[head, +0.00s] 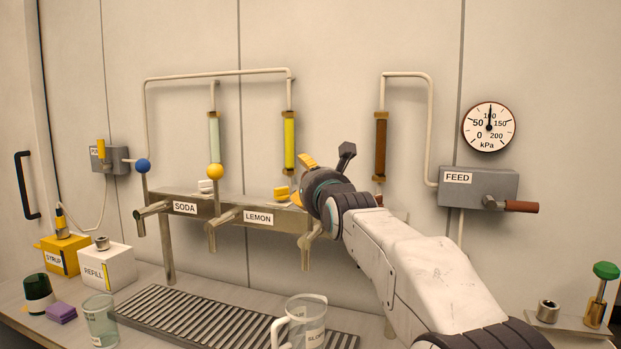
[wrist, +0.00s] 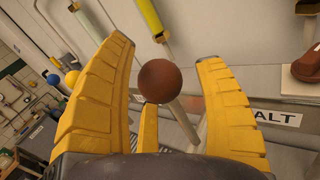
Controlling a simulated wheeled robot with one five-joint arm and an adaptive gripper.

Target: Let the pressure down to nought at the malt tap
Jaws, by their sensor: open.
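In the wrist view a brown ball knob (wrist: 160,80) sits between the spread yellow fingers of my gripper (wrist: 168,60). I cannot tell whether any finger touches it. A pale pipe runs by it, and a label reading "ALT" (wrist: 279,119) shows at right, partly cut off. A brown tap handle (wrist: 307,64) is above that label. The pressure gauge (head: 489,127) needle points up at about 100 kPa.
A grey FEED box (head: 478,187) has a brown-handled lever (head: 521,207) pointing right. The rail also carries SODA (head: 185,208) and LEMON (head: 258,217) taps. A glass jug (head: 305,318) stands by the drip grate (head: 180,306). Syrup (head: 65,254) and refill (head: 107,268) boxes stand left.

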